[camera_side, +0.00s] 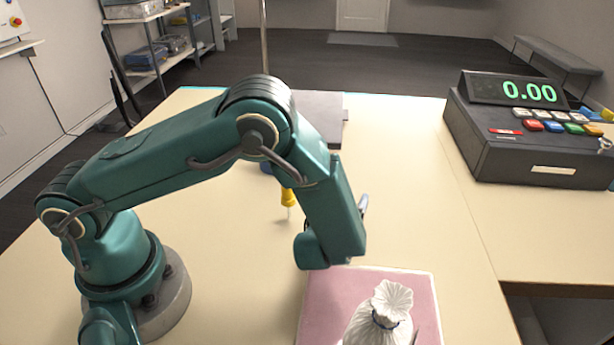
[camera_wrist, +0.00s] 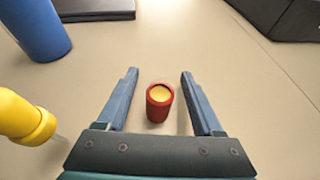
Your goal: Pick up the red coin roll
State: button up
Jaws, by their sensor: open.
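The red coin roll (camera_wrist: 159,106) stands upright on the table in the wrist view, with a yellowish top inside its red rim. My gripper (camera_wrist: 159,77) is open, and the roll shows between its two blue-grey fingers with a gap on each side. I cannot tell from this view how far above the table the fingers are. In the side view my arm hides the roll, and only a bit of my gripper (camera_side: 363,205) shows behind the forearm.
A yellow-bodied tool (camera_wrist: 25,118) lies left of my gripper. A blue cylinder (camera_wrist: 38,28) and a dark flat slab (camera_wrist: 95,10) are farther back. A white tied bag (camera_side: 375,318) sits on a pink mat (camera_side: 335,290) in front. A cash register (camera_side: 530,130) stands right.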

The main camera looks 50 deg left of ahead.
jog(key=shift+w+a+f, duration=0.1)
jog(key=shift+w+a, duration=0.05)
jog(key=shift+w, duration=0.1)
grip_shut()
